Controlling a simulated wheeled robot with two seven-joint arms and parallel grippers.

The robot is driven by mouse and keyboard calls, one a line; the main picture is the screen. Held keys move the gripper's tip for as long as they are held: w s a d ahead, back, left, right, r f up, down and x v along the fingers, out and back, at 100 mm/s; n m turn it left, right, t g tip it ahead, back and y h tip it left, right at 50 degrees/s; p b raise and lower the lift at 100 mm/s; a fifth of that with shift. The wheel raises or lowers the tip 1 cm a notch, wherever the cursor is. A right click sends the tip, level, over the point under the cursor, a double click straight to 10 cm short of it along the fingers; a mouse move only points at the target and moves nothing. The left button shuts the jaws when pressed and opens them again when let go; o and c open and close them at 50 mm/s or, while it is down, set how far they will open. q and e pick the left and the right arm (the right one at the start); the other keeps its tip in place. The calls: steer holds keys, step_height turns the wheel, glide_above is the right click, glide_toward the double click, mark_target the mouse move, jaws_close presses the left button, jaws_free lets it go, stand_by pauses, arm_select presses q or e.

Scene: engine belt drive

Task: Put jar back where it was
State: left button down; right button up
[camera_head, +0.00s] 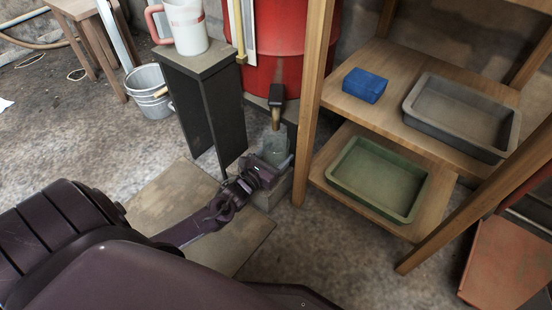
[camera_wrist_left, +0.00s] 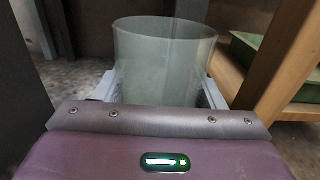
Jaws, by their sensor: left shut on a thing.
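The jar is a clear, open-topped glass cylinder (camera_wrist_left: 163,65) in the left wrist view, upright between my left gripper's fingers. In the head view the jar (camera_head: 274,143) shows just below the brass tap of the red drum, beside a low block (camera_head: 272,195). My left gripper (camera_head: 272,168) is shut on the jar, with a finger on each side of it. The jar's base is hidden by the gripper, so I cannot tell whether it rests on the block. My right gripper is not in view.
A red drum (camera_head: 285,45) with a tap (camera_head: 276,105) stands behind. A dark narrow stand (camera_head: 210,105) bears a white jug (camera_head: 186,25) on the left. A wooden shelf (camera_head: 385,55) on the right holds a blue block (camera_head: 365,85), a grey tray (camera_head: 412,105) and a green tray (camera_head: 345,188).

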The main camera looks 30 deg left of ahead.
arm_select(q)
steer(key=shift+r, duration=0.15)
steer(key=shift+c, duration=1.6)
jaws_free()
steer(key=shift+f, duration=0.2)
